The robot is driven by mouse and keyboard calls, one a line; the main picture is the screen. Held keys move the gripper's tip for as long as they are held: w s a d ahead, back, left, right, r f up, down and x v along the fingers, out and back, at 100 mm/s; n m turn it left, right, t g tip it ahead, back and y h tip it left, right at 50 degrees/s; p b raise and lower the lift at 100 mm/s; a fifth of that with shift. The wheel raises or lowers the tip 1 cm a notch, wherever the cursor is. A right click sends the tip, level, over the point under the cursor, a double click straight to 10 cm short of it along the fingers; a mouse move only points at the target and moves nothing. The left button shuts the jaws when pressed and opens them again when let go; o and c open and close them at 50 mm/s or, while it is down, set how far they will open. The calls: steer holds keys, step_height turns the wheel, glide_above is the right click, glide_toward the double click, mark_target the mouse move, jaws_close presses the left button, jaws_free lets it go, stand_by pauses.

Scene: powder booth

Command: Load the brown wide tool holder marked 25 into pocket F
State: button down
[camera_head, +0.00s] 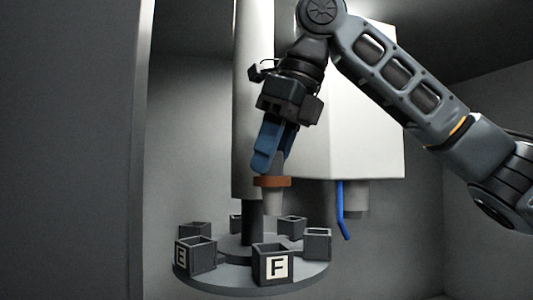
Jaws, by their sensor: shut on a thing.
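The brown wide tool holder (272,182) has a brown flange and a paler tapered end pointing down. My gripper (272,160) has blue fingers shut on the holder's upper part, which they partly hide. The holder hangs upright above the carousel. Its lower tip is apart from pocket F (272,265), a dark square box with a white F label at the front of the carousel. The tip appears above pocket F and slightly behind it in the picture. The number 25 cannot be read from here.
The round grey carousel (225,282) carries several dark pockets, including one marked E (197,255) on the left and another (317,242) on the right. A pale column (246,90) and white housing (365,145) stand behind my gripper. A blue hose (341,205) hangs right.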

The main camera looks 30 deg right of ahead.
mark_target(269, 214)
steer(key=shift+f+b, duration=0.3)
steer(key=shift+f, duration=0.65)
steer(key=shift+f+b, duration=1)
steer(key=shift+b, duration=0.1)
steer(key=shift+r+p, duration=0.1)
steer(key=shift+p, duration=0.4)
steer(key=shift+f, duration=0.25)
steer(key=shift+f+b, duration=0.7)
steer(key=shift+f, duration=0.55)
steer(key=shift+f, duration=0.2)
steer(key=shift+f, duration=0.55)
steer(key=c, duration=0.7)
jaws_free()
